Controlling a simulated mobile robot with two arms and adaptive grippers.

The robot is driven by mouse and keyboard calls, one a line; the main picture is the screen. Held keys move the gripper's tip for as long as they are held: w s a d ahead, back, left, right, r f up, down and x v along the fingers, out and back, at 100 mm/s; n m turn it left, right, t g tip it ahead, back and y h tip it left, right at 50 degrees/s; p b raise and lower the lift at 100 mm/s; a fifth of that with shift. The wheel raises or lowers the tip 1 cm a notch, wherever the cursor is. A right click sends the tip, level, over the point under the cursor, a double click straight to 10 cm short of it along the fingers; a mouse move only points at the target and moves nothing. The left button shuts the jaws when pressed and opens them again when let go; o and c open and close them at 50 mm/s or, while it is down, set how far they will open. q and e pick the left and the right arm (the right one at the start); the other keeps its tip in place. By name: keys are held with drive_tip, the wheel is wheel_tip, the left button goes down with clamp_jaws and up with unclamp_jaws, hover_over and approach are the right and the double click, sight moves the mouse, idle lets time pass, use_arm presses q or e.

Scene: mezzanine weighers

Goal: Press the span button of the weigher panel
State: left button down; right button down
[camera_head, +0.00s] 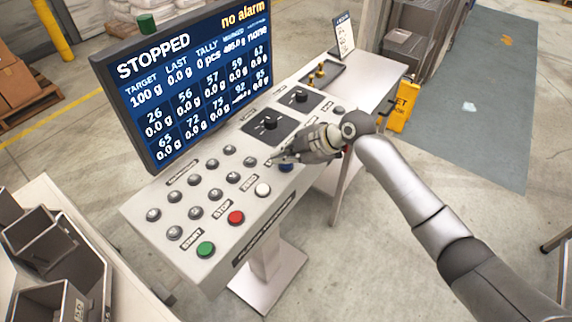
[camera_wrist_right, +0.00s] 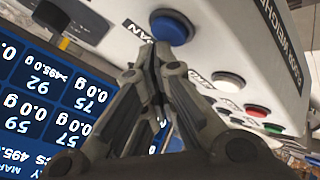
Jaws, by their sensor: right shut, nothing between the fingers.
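The weigher panel (camera_head: 190,243) is a pale sloped console with several buttons. The span button is the blue round one (camera_head: 286,168), partly covered by my right gripper in the head view. In the right wrist view the blue button (camera_wrist_right: 172,27) is large and clear, beside a label of which the letters "AN" show. My right gripper (camera_head: 280,157) is shut and empty over the panel by the blue button. In the wrist view its fingertips (camera_wrist_right: 152,52) lie close to the button; I cannot tell whether they touch it. My left gripper is not in view.
White (camera_head: 263,189), red (camera_head: 236,217) and green (camera_head: 206,249) buttons line the front edge. Grey buttons and two black dials (camera_head: 268,124) lie behind. A screen (camera_head: 190,80) reading "STOPPED" stands at the back. Metal bins (camera_head: 40,240) are at lower left.

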sight(284, 167)
drive_tip(key=shift+f+b, duration=0.35)
drive_tip(key=shift+f, duration=0.1)
idle(0.7)
drive_tip(key=shift+r, duration=0.1)
drive_tip(key=shift+r+p, duration=0.6)
drive_tip(key=shift+r, duration=0.15)
wheel_tip(284, 167, up, 5)
drive_tip(key=p, duration=0.3)
drive_tip(key=shift+p, duration=0.3)
idle(0.7)
